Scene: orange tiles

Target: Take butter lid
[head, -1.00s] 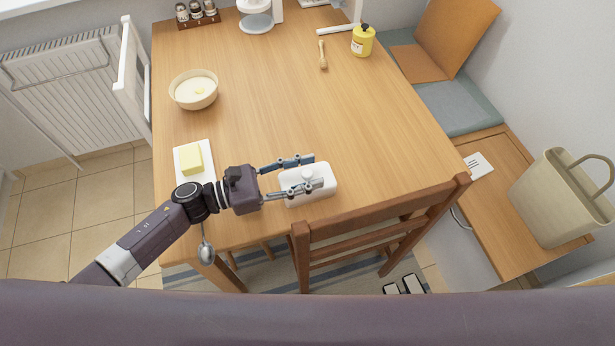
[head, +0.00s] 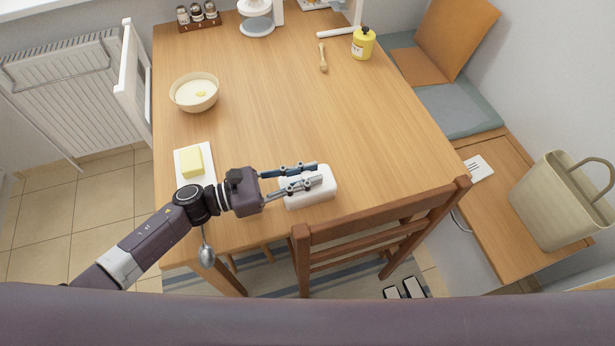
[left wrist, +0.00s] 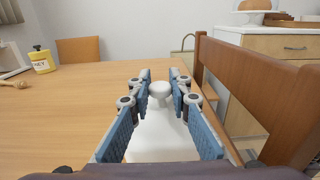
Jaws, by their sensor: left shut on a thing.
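The white butter lid (head: 318,194) rests on the table near its front edge, beside the chair. It also shows in the left wrist view (left wrist: 160,140), with a round knob (left wrist: 160,89) on top. My left gripper (head: 312,175) is over the lid, its fingers closed in on the knob from both sides. In the head view the fingers hide the knob. The butter (head: 192,162) lies uncovered on a white dish (head: 207,175) at the table's left side, behind my left arm. My right gripper is not in view.
A wooden chair (head: 385,230) stands close against the front edge, just right of the lid. A bowl (head: 194,92) stands at the left. The table's middle is clear.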

